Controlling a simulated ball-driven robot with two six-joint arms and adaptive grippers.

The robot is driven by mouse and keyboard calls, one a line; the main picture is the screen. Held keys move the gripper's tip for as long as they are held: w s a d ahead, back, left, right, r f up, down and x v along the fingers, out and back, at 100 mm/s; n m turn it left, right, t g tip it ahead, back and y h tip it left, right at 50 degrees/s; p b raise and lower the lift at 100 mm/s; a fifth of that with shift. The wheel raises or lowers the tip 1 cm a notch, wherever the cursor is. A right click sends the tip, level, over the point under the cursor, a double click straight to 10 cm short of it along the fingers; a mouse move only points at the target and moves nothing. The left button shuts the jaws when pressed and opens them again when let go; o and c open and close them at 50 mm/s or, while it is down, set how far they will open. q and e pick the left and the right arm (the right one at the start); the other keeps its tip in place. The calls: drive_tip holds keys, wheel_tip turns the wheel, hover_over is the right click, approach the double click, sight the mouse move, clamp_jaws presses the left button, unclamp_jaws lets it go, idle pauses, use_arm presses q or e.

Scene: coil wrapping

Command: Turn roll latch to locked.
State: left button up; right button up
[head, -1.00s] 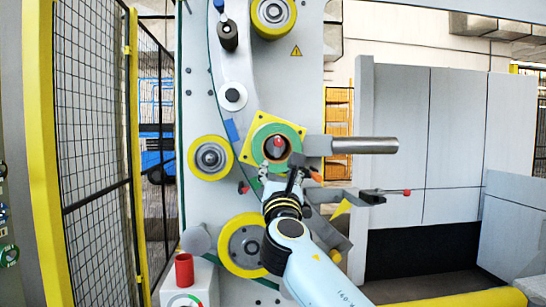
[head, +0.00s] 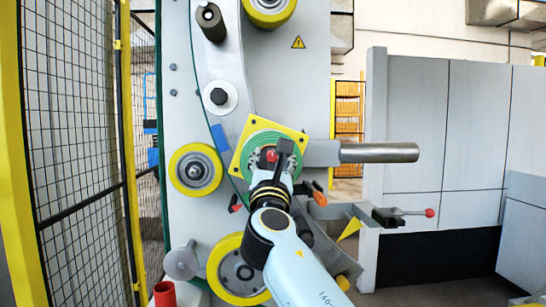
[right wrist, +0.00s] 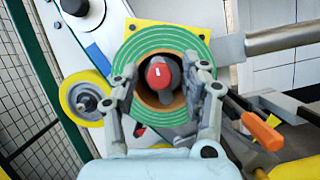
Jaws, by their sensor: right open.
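The roll latch has a red knob (right wrist: 159,74) with a white mark. It sits in the dark centre of a green-ringed roll (right wrist: 194,46). In the head view the red knob (head: 270,156) shows just above my right gripper, on the green roll (head: 262,140) in front of a yellow square plate (head: 240,170). My right gripper (right wrist: 164,80) is open, with one finger on each side of the knob. I cannot tell whether the fingers touch it. In the head view the right gripper (head: 274,160) covers part of the roll. My left gripper is not in view.
A grey horizontal bar (head: 380,152) sticks out to the right of the roll. An orange handle (right wrist: 262,131) lies close to the right finger in the wrist view. A red-tipped lever (head: 429,213) stands lower right. Yellow rollers (head: 174,165) surround the roll.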

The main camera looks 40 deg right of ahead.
drive_tip(key=shift+s+a, duration=0.1)
drive_tip(key=shift+c, duration=0.7)
clamp_jaws()
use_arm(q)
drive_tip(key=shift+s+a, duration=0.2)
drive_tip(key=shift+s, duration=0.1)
